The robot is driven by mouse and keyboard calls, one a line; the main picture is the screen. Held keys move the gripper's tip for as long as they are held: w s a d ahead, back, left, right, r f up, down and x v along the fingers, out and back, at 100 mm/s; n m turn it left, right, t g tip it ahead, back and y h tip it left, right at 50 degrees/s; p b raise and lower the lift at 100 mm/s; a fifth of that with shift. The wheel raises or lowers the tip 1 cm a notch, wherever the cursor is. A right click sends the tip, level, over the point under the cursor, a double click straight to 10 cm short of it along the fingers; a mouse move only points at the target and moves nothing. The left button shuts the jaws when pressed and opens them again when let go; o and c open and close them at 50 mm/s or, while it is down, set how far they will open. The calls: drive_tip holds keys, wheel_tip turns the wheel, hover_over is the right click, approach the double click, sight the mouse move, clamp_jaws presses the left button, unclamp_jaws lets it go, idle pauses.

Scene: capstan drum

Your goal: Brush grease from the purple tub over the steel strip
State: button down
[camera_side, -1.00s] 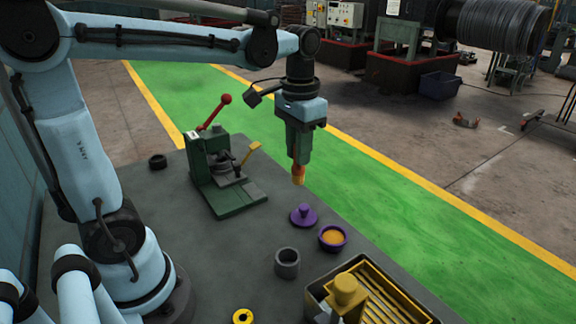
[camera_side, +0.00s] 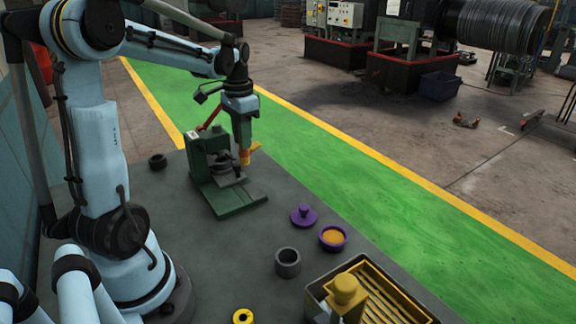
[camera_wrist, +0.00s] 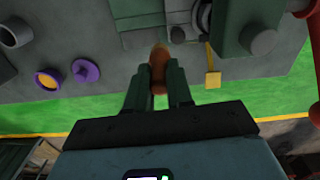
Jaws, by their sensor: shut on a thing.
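My gripper (camera_side: 244,146) is shut on a brush (camera_wrist: 159,58) with an orange-brown body, which points down in the side view. It is held above the right part of the green capstan machine (camera_side: 240,198), close to the yellow-tipped lever. The purple tub (camera_side: 332,238) stands open on the bench with orange grease in it; it also shows at the left of the wrist view (camera_wrist: 47,79). Its purple lid (camera_side: 303,216) lies beside it. I cannot clearly make out the steel strip; the brush and gripper partly hide the machine's middle.
A grey cup (camera_side: 288,262), a yellow ring (camera_side: 243,316) and a tray with yellow slats (camera_side: 385,300) stand toward the front. A dark ring (camera_side: 158,161) lies left of the machine. Bench between machine and tub is clear.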

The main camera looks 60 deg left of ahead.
sight(244, 157)
drive_tip(key=shift+f, duration=2.75)
drive_tip(key=shift+d+f, duration=0.45)
drive_tip(key=shift+d, duration=0.15)
drive_tip(key=shift+d+f, duration=0.1)
drive_tip(key=shift+d, duration=2.95)
drive_tip(key=shift+a, duration=3.65)
drive_tip(key=shift+r, duration=4.05)
drive_tip(key=shift+f, duration=0.1)
